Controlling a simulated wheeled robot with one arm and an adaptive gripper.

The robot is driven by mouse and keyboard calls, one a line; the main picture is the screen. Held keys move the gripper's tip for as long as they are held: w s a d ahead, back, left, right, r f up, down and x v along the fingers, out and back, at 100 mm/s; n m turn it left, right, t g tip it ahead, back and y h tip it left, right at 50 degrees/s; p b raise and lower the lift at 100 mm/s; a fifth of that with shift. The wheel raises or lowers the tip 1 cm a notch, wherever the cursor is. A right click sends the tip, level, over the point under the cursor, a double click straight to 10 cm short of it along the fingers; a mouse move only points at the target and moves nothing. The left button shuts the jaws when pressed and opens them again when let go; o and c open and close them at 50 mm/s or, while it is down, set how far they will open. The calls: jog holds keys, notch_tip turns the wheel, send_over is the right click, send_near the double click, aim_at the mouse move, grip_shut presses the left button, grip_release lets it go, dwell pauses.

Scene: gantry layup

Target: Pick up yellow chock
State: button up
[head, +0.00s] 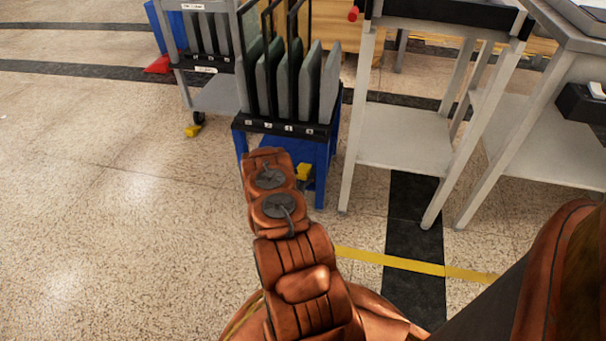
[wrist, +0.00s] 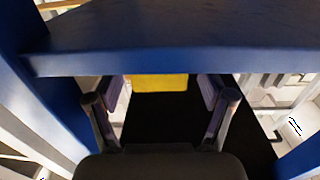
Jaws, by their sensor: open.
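A yellow chock (head: 303,171) shows in the head view at the foot of the blue rack, just right of my arm's far end and partly hidden. In the wrist view a yellow block (wrist: 160,82), which looks like this chock, lies ahead between the fingers, its upper part cut off by a blue edge. My gripper (wrist: 162,93) is open and empty, its two fingers apart on either side of the block in the picture. I cannot tell whether they touch it. My arm hides the gripper in the head view. Another yellow chock (head: 192,131) lies by a cart wheel.
The blue rack (head: 328,160) holds several upright grey panels, and its blue board (wrist: 165,45) hangs over the gripper. A grey cart (head: 222,95) stands behind left, a grey table (head: 400,140) at right. The floor at left is clear.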

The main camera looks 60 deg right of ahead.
jog(key=shift+d, duration=0.15)
jog(key=c, duration=1.3)
jog(key=shift+r+p, duration=0.4)
jog(key=shift+r, duration=0.2)
notch_tip(320, 180, up, 3)
jog(key=shift+w+f+p, duration=0.1)
jog(key=shift+f+p, duration=0.05)
jog(key=shift+p, duration=0.6)
jog(key=p+v, duration=0.3)
jog(key=v, duration=1.5)
jog(key=shift+f, duration=0.2)
